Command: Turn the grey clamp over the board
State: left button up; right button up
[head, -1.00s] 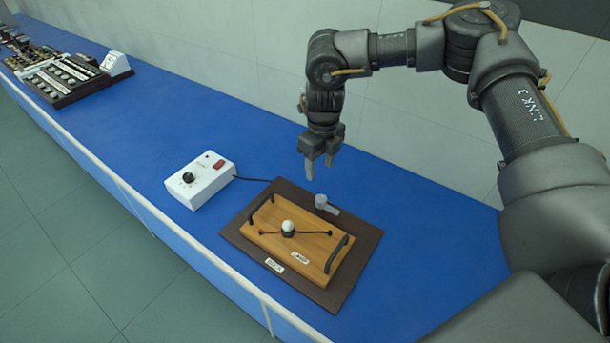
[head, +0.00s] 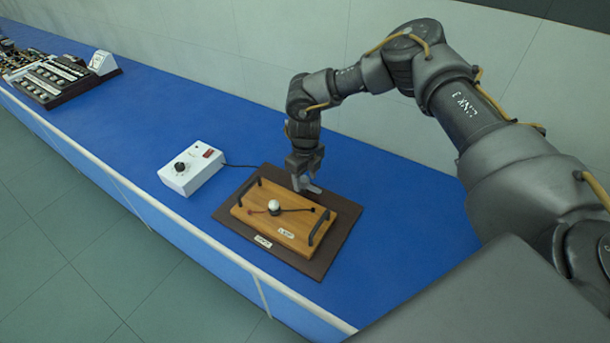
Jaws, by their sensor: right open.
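The grey clamp (head: 314,188) sits at the far edge of the wooden board (head: 257,219), on the dark mat. Its arm points to the right in the head view, away from the board's middle. My right gripper (head: 303,183) is open, pointing down, with its fingers at the clamp. The fingers hide part of the clamp, and I cannot tell whether they touch it. The board lies flat, with two dark handles and a white bulb (head: 274,205) at its middle. My left gripper is not in view.
The dark mat (head: 337,238) lies under the board on the blue bench (head: 400,240). A white control box (head: 192,170) with a dial stands left of it, its cable running to the mat. More apparatus (head: 62,78) stands at the far left. The wall runs behind the bench.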

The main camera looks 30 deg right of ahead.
jog(key=shift+w+f, duration=0.25)
jog(key=shift+w, duration=0.05)
jog(key=shift+s+r, duration=0.1)
jog(key=shift+s, duration=0.05)
jog(key=c, duration=1)
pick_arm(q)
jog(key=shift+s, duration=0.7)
pick_arm(e)
jog(key=shift+o, duration=0.2)
